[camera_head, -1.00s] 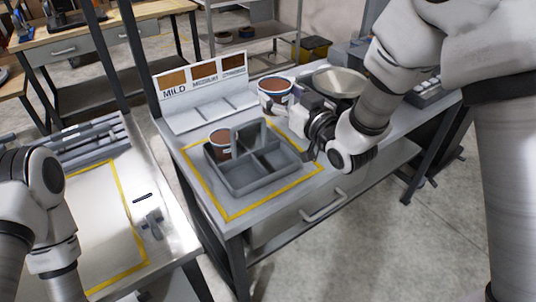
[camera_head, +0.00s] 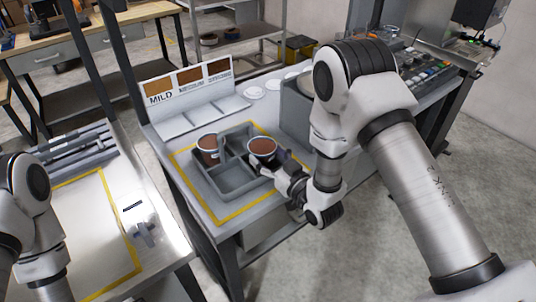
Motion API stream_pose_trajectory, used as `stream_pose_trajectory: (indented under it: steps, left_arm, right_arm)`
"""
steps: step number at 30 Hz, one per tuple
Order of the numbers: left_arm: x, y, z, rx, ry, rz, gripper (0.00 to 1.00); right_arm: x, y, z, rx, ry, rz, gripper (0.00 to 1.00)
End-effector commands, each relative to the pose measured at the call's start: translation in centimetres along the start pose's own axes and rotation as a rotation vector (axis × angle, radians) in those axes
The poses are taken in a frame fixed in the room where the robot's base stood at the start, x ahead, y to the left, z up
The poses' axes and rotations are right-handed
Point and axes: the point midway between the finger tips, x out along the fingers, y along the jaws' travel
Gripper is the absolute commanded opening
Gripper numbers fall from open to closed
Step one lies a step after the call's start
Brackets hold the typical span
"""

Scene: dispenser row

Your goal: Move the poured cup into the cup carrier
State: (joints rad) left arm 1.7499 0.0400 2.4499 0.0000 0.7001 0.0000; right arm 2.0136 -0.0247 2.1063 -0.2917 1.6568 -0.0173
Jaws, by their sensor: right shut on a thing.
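The grey cup carrier (camera_head: 232,186) sits inside a yellow outline on the worktable and is divided into compartments. One brown-filled cup (camera_head: 208,150) stands upright in its back left compartment. Another brown-filled cup (camera_head: 262,149) is held by my right gripper (camera_head: 272,164), which is shut on it. This cup is upright at the carrier's back right compartment. Its lower part is hidden by the gripper and the carrier wall, so I cannot tell whether it touches the floor. Of my left arm, only links show at the left edge; its gripper is out of frame.
A sign rack (camera_head: 190,85) with "MILD" and other labelled swatches stands behind the carrier. White round lids or dishes (camera_head: 255,93) lie at the back. A side table (camera_head: 95,235) with a yellow outline and a small grey item (camera_head: 145,234) is at the left.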

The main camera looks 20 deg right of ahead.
Motion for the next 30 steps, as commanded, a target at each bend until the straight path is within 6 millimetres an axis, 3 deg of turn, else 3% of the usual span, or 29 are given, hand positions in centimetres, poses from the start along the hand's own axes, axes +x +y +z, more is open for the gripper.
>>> stream_pose_trajectory:
  steps: [6,7,9,21,26,30]
  left_arm:
    - [0.5,0.0,0.0,0.0,0.0,0.0,0.4]
    - [0.5,0.0,0.0,0.0,0.0,0.0,0.4]
    - [0.3,0.0,0.0,0.0,0.0,0.0,0.4]
    - [-0.3,0.0,0.0,0.0,0.0,0.0,0.4]
    - [1.1,0.0,0.0,0.0,0.0,0.0,0.4]
    - [2.3,0.0,0.0,0.0,0.0,0.0,0.4]
  right_arm:
    - [0.0,0.0,0.5,0.0,0.001,0.0,0.26]
    - [0.0,0.0,0.5,0.0,0.0,0.0,0.74]
    - [0.0,0.0,0.3,0.0,0.0,0.0,0.95]
    - [0.0,0.0,-0.4,0.0,0.0,0.0,0.95]
    - [-2.8,0.1,0.4,0.004,-0.004,0.002,0.95]
    - [-6.6,0.1,0.5,0.006,-0.005,0.004,0.95]
